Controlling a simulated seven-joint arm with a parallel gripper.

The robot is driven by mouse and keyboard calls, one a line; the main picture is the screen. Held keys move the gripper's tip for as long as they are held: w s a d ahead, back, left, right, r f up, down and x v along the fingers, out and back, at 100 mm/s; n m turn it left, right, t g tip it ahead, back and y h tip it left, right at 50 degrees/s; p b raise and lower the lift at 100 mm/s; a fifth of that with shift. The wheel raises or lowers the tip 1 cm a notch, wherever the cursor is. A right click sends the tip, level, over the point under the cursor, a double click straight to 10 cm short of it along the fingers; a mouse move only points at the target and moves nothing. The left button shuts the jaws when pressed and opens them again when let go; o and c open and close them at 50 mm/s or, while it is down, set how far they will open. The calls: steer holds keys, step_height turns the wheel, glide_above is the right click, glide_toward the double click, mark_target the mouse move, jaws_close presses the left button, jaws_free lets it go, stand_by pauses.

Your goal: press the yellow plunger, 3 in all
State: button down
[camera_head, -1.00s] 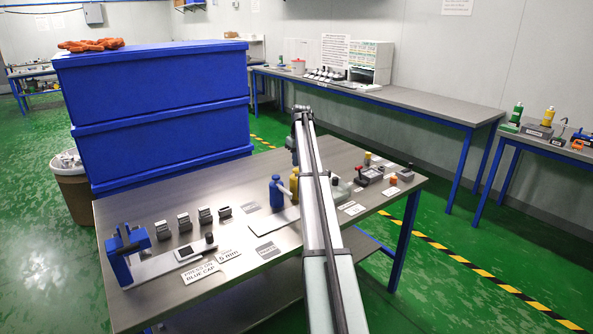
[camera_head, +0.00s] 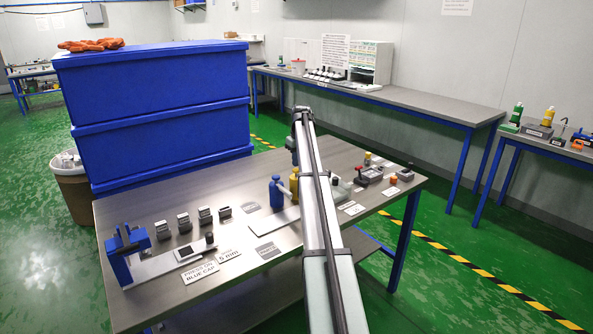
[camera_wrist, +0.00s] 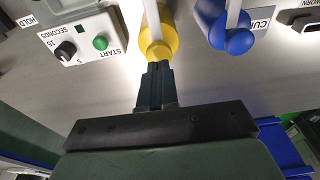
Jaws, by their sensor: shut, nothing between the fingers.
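The yellow plunger (camera_wrist: 159,42) is at the top middle of the wrist view, with its rounded yellow head toward my gripper. My gripper (camera_wrist: 156,72) is shut and empty, its dark fingertips right at the yellow head. I cannot tell whether they touch it. In the head view the yellow plunger (camera_head: 294,183) is partly hidden behind my arm, and my fingertips are hidden too. A blue plunger (camera_wrist: 234,38) stands beside the yellow one; it also shows in the head view (camera_head: 277,194).
A grey box with a green START button (camera_wrist: 100,43) and a black seconds knob (camera_wrist: 66,50) is beside the yellow plunger. A blue clamp-like stand (camera_head: 126,256) is at the table's left end. Several small grey blocks and labels lie between. Tall blue crates (camera_head: 160,115) stand behind the table.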

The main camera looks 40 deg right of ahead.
mark_target(297, 169)
steer(key=shift+f, duration=1.25)
steer(key=shift+r, duration=0.1)
stand_by(0.4)
steer(key=shift+r, duration=3.45)
